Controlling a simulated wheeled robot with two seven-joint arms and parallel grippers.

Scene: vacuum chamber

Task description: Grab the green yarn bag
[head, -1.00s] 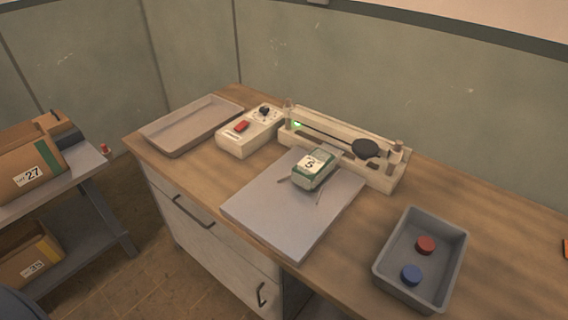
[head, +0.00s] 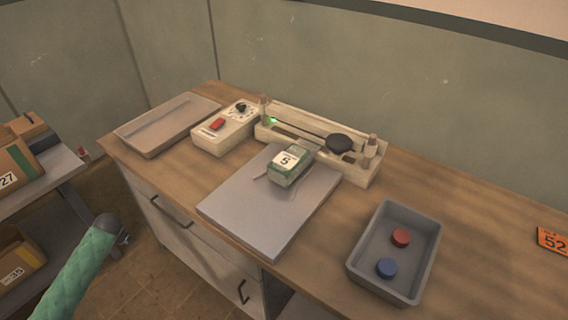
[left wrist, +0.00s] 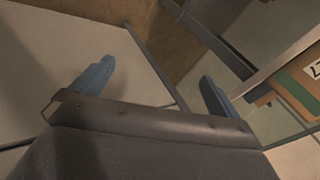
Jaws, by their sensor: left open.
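A small green and white bag-like packet (head: 291,165) with a white label reading 5 lies on a grey board (head: 245,213) on the wooden bench. It is the only green item on the bench; I cannot make out yarn in it. My green-sleeved left arm comes in at the lower left of the head view, its dark end in front of the bench, well left of and apart from the packet. In the left wrist view my left gripper (left wrist: 155,86) has its two blue fingers spread wide with nothing between them. My right gripper is out of view.
A grey bin (head: 359,270) holds a red (head: 401,238) and a blue (head: 387,268) round piece. A white box with a red switch (head: 217,124), a shallow tray (head: 135,135) and a long rack (head: 372,176) stand behind the board. Cardboard boxes (head: 18,165) sit on a shelf at left.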

